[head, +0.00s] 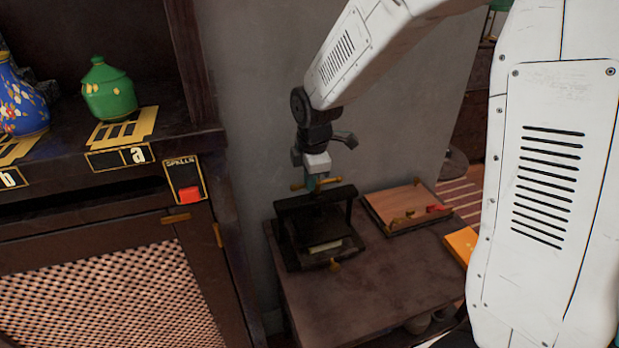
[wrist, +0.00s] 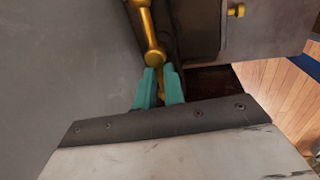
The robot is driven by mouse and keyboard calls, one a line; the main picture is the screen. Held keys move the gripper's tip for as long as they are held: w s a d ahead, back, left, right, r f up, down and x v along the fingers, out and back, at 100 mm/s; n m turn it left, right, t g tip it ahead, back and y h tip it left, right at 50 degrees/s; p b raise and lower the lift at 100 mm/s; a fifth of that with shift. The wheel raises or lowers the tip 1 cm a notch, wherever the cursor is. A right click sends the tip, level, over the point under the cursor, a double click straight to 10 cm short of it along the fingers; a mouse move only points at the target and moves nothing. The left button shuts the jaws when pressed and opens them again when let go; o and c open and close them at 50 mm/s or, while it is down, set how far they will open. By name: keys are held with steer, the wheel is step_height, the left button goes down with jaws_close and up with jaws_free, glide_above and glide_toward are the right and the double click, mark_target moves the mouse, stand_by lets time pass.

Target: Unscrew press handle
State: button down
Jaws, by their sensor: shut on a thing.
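The press (head: 287,236) is a dark frame standing on a small dark wooden table, and part of it shows in the wrist view (wrist: 200,30). Its brass handle (head: 299,185) is a bar on top, and in the wrist view the handle (wrist: 154,57) has a rounded knob end. My gripper (head: 311,182) is above the press at the handle. In the wrist view its teal fingers (wrist: 160,84) are shut on the handle close to the knob. The fingers hide part of the handle.
A wooden board (head: 403,203) with a red piece (head: 438,208) lies right of the press on the table (head: 345,292). A yellow-orange block (head: 461,243) is at the table's right edge. A grey wall is close behind the press.

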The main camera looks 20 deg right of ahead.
steer(key=shift+d, duration=0.15)
steer(key=c, duration=1.5)
jaws_free()
steer(key=shift+d, duration=0.1)
steer(key=shift+a+r, duration=0.1)
steer(key=shift+a, duration=0.1)
steer(key=shift+r, duration=0.35)
step_height(320, 180, up, 7)
steer(key=s, duration=0.1)
steer(key=shift+s, duration=0.25)
steer(key=shift+f, duration=0.1)
